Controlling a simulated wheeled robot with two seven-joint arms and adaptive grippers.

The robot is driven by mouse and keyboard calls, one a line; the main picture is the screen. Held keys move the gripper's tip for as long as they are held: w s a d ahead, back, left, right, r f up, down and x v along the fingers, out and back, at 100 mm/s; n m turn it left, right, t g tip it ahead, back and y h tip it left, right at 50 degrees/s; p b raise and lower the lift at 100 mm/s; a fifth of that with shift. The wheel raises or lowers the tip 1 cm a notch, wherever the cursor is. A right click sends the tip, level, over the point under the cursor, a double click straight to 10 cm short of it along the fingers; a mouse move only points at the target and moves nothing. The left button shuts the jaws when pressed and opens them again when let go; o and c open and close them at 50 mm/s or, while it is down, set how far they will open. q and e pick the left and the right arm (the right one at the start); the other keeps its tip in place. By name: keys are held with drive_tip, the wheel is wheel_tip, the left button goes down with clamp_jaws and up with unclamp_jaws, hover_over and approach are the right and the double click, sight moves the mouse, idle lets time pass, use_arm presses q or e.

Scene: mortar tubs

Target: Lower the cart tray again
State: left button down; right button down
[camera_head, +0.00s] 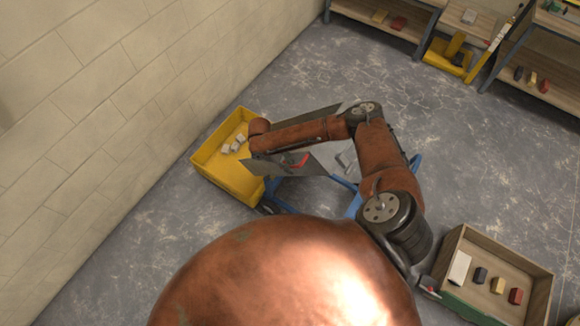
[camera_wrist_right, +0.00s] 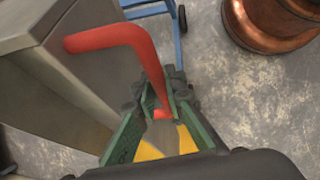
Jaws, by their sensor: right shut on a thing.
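The cart (camera_head: 349,184) has a blue frame and stands on the floor in the middle of the head view, partly hidden by my right arm. Its grey tray (camera_head: 330,157) shows around my forearm; I cannot tell its exact height or tilt. A red handle (camera_head: 299,161) shows by the tray. In the right wrist view, the red bent handle (camera_wrist_right: 115,36) runs beside a grey tray wall (camera_wrist_right: 62,62) and down between the green fingers of my right gripper (camera_wrist_right: 161,108), which is shut on it. My left gripper is not in view.
A yellow tub (camera_head: 223,172) with several pale blocks stands left of the cart, near the wall. A wooden box (camera_head: 540,290) with small blocks is at the lower right. Shelves (camera_head: 372,27) line the back. Bare floor (camera_head: 455,150) lies right of the cart.

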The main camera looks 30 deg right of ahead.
idle(0.4)
drive_tip(key=shift+s+d+p, duration=0.1)
drive_tip(key=shift+s+p, duration=0.2)
drive_tip(key=shift+p, duration=0.05)
drive_tip(key=s+d+f+t+y+p, duration=0.1)
drive_tip(key=s+d+f+t, duration=0.2)
drive_tip(key=s+f, duration=0.5)
drive_tip(key=s+d+f+t+y+p, duration=0.1)
drive_tip(key=s+d+f+t+p, duration=0.1)
drive_tip(key=s+f, duration=0.6)
drive_tip(key=shift+s+d+f+m+t+y, duration=0.35)
drive_tip(key=shift+d+f+t, duration=0.25)
drive_tip(key=shift+d+t, duration=0.35)
drive_tip(key=shift+w+d, duration=0.1)
drive_tip(key=shift+w, duration=0.05)
